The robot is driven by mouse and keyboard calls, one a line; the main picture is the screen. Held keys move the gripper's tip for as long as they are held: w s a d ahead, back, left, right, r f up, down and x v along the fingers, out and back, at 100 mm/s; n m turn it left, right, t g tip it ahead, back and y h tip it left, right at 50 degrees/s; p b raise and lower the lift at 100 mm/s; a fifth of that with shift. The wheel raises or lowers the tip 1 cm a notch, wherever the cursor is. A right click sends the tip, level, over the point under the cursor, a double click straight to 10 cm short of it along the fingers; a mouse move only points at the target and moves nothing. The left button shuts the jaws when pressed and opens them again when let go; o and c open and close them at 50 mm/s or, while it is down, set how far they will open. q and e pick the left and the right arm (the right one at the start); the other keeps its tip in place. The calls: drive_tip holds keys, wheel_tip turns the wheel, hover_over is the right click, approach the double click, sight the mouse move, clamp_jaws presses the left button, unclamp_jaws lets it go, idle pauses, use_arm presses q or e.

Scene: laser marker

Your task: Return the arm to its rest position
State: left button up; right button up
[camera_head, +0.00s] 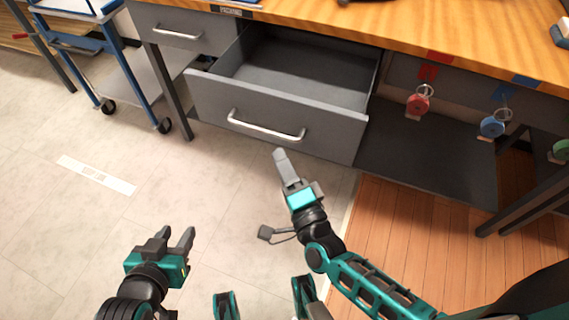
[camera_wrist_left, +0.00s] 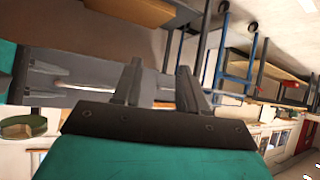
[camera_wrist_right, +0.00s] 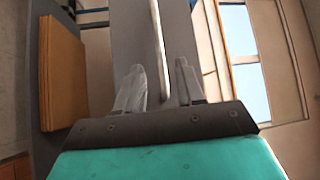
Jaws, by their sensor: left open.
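My left gripper (camera_head: 186,240) is open and empty, held over the pale floor at the lower left of the head view. Its two spread fingers also show in the left wrist view (camera_wrist_left: 160,75). My right gripper (camera_head: 281,154) points toward the grey drawer (camera_head: 210,100), just in front of its silver handle (camera_head: 265,128). In the right wrist view its fingers (camera_wrist_right: 158,75) are apart, with the handle (camera_wrist_right: 159,40) appearing in line with the gap. In the head view the fingertips appear clear of the handle. The drawer is pulled out and looks empty inside.
A wooden workbench (camera_head: 420,38) spans the top. A closed drawer (camera_head: 185,28) is left of the open one. Red (camera_head: 418,104) and blue (camera_head: 494,124) round items hang at the right. A blue-framed cart (camera_head: 125,75) stands at the left. The floor in front is mostly clear.

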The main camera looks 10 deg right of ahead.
use_arm(q)
drive_tip(key=shift+w+r, duration=0.1)
drive_tip(key=shift+w, duration=0.1)
idle(0.3)
drive_tip(key=shift+y, duration=0.4)
drive_tip(key=r+p, duration=0.1)
drive_tip(key=p, duration=0.1)
drive_tip(key=s+a+r+p, duration=0.1)
drive_tip(key=p, duration=0.1)
drive_tip(key=a+r+p, duration=0.1)
drive_tip(key=p, duration=0.2)
drive_tip(key=shift+s+a+r, duration=0.25)
drive_tip(key=shift+s, duration=0.05)
use_arm(e)
drive_tip(key=s+d+n+g+h, duration=0.2)
drive_tip(key=s+d+n+g, duration=0.6)
drive_tip(key=n, duration=0.8)
drive_tip(key=shift+s+d+n, duration=0.3)
drive_tip(key=shift+s+d, duration=0.5)
drive_tip(key=shift+s, duration=0.35)
use_arm(q)
drive_tip(key=shift+d, duration=0.1)
drive_tip(key=shift+w+r, duration=0.1)
drive_tip(key=shift+w, duration=0.1)
drive_tip(key=shift+d, duration=0.1)
